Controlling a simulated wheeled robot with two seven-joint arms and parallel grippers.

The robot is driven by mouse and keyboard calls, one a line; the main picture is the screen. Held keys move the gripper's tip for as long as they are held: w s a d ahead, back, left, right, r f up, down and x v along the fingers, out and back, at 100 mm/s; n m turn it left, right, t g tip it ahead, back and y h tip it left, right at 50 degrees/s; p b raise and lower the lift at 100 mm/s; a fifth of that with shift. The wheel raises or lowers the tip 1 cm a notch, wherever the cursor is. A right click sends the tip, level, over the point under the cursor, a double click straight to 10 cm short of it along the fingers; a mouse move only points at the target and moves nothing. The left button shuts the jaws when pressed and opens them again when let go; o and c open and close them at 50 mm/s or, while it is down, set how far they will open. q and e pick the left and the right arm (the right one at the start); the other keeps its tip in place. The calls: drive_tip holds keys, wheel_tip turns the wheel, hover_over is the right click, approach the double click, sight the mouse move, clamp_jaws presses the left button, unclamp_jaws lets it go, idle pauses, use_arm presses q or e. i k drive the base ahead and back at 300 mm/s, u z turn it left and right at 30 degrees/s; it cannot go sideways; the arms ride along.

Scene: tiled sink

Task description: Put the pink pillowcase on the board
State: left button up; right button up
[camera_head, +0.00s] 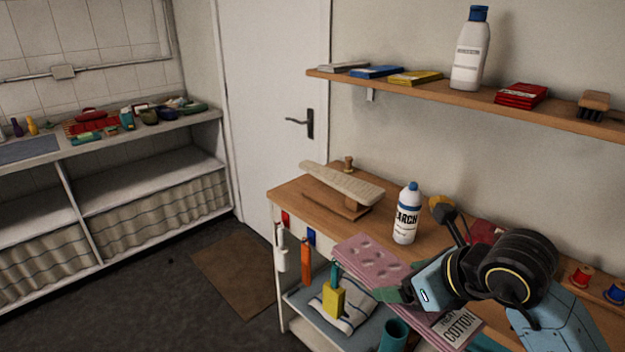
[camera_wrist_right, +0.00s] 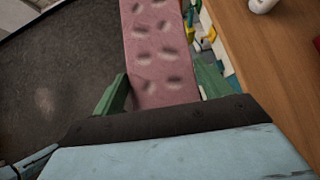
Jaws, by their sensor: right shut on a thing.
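The pink pillowcase (camera_head: 365,256) is a flat folded strip with darker oval spots, beside the front edge of the wooden worktop. My right gripper (camera_head: 396,293) is shut on it. In the right wrist view the pillowcase (camera_wrist_right: 157,45) runs away from between the green fingers. The board (camera_head: 340,183) is a small pale padded board on a wooden stand at the worktop's left end. Its top looks bare, and the pillowcase is apart from it, to its lower right. My left gripper is not in view.
A starch bottle (camera_head: 406,214) with a blue cap stands on the worktop (camera_head: 290,190), between the board and my right arm. A wall shelf (camera_head: 440,92) holds a white bottle and small boxes. Below are a yellow bottle (camera_head: 333,298) and striped cloth. A label reading COTTON (camera_head: 458,328) is below my gripper.

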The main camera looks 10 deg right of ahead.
sight(337, 176)
drive_tip(key=u, duration=0.45)
drive_tip(key=i, duration=0.95)
drive_tip(key=u, duration=0.05)
